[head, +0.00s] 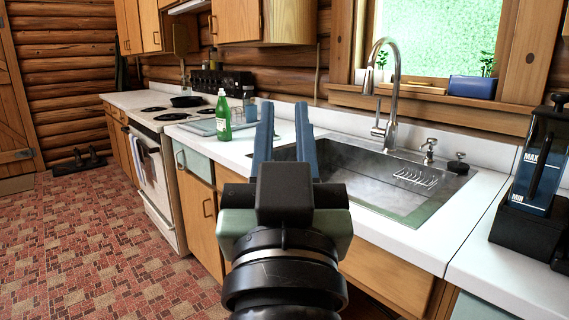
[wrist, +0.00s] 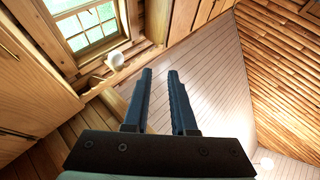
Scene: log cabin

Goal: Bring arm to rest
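My gripper (head: 285,106) is in the middle of the head view, held up in front of the counter and the sink (head: 375,175). Its two blue fingers stand apart with a clear gap and nothing between them. The fingers also show in the wrist view (wrist: 160,72), apart and empty. The wrist camera looks up at the ceiling (wrist: 205,75) and a window (wrist: 90,25). My arm behind the gripper hides part of the cabinets and floor.
A green bottle (head: 223,114) stands on the counter left of the gripper. A tall faucet (head: 390,95) rises behind the sink. A water-tank appliance (head: 540,170) stands at the right. A stove (head: 165,125) is further left. The floor (head: 95,245) at left is clear.

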